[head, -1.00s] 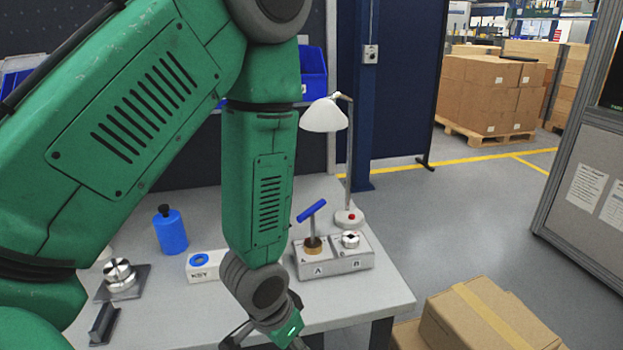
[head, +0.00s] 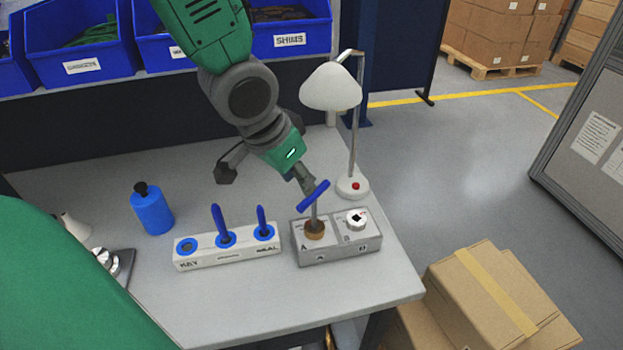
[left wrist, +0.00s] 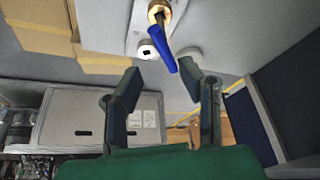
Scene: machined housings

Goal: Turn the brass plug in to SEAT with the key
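The brass plug (head: 315,232) sits in side A of the grey metal housing (head: 340,252). The key (head: 313,197), with a blue T-handle on a grey shaft, stands in the plug. In the left wrist view, the blue handle (left wrist: 161,48) lies beyond my fingertips, with the brass plug (left wrist: 159,10) at the top edge. My left gripper (head: 265,178) is open and empty behind and left of the key; one finger looks close to the handle in the head view. Its spread fingers show in the left wrist view (left wrist: 162,84). The SEAT mark cannot be read. My right gripper is out of view.
Side B holds a silver plug (head: 357,217) with a square hole. A white KEY rack (head: 228,253) with blue-handled tools stands left of the housing. A lamp (head: 331,87) rises behind it. A blue bottle (head: 152,210) stands further left. Cardboard boxes (head: 490,300) sit off the table's right edge.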

